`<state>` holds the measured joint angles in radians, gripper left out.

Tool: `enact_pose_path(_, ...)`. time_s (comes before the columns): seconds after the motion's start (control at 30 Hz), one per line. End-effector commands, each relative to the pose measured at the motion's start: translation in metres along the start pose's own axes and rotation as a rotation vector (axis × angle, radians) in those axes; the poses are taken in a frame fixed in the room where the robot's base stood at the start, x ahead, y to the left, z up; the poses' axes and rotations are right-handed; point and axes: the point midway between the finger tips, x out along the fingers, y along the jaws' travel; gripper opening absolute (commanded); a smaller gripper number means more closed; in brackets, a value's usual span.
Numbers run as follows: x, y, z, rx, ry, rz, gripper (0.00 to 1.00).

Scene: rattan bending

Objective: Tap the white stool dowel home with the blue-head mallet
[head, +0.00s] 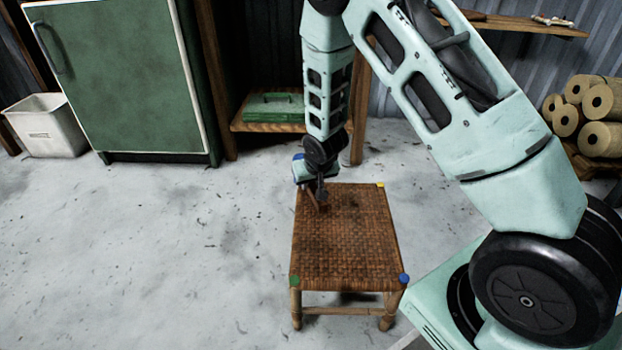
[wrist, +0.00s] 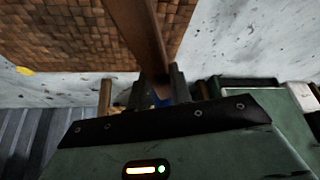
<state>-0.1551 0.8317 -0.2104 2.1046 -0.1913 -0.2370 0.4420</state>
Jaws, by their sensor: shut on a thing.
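The stool (head: 345,245) stands on the floor with a woven brown seat, which also fills the upper left of the wrist view (wrist: 70,35). My gripper (head: 321,194) is over the seat's far-left corner. It is shut on the mallet's brown handle (wrist: 140,30), which passes between the fingers (wrist: 162,84) in the wrist view. Only a small blue patch, probably the mallet head (wrist: 160,102), shows beyond the fingers. The white dowel is not visible; my arm and gripper cover the far-left corner. I cannot tell whether the mallet touches anything.
Other seat corners carry yellow (head: 380,185), green (head: 294,281) and blue (head: 403,279) dowel ends. A green cabinet (head: 125,75), a white bin (head: 48,128) and a low shelf with a green case (head: 273,106) stand behind. Brown rolls (head: 598,101) lie right. Floor left of the stool is clear.

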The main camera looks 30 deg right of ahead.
Motion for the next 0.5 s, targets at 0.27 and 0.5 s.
enact_pose_path(0.27, -0.005, 0.000, -0.003, 0.000, 0.002, -0.001, 0.00)
enact_pose_path(0.5, -0.028, 0.000, -0.014, 0.001, 0.002, -0.001, 0.00)
